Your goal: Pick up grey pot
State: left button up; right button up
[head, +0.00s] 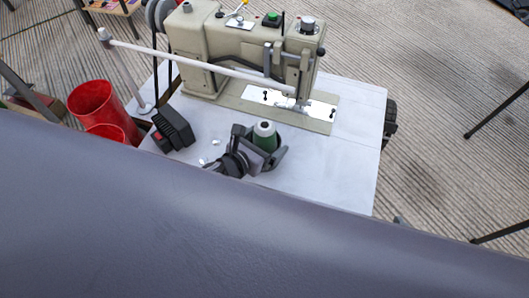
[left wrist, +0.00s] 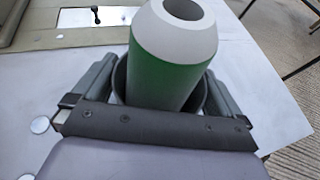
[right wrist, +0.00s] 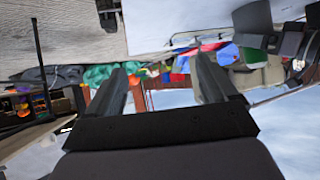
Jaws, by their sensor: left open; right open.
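A dark grey round rim, which looks like the grey pot (left wrist: 120,82), shows in the left wrist view around the lower part of a green cone with a white top (left wrist: 178,62). The cone (head: 265,137) also stands on the white table in the head view, where the pot is mostly hidden. My left gripper (head: 262,148) is open, its fingers on either side of the pot and cone; whether they touch the pot I cannot tell. My right gripper (right wrist: 165,85) is open and empty, away from the table, and does not show in the head view.
A beige sewing machine (head: 225,60) stands behind on the white table (head: 345,160). A black box (head: 175,128) lies left of the gripper, with small white pieces between. Red buckets (head: 98,105) stand at left. A smooth dark grey surface (head: 200,230) fills the foreground.

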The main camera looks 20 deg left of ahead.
pick_arm(q)
jog(key=c, duration=0.7)
jog(key=shift+r, duration=0.1)
jog(key=c, duration=0.4)
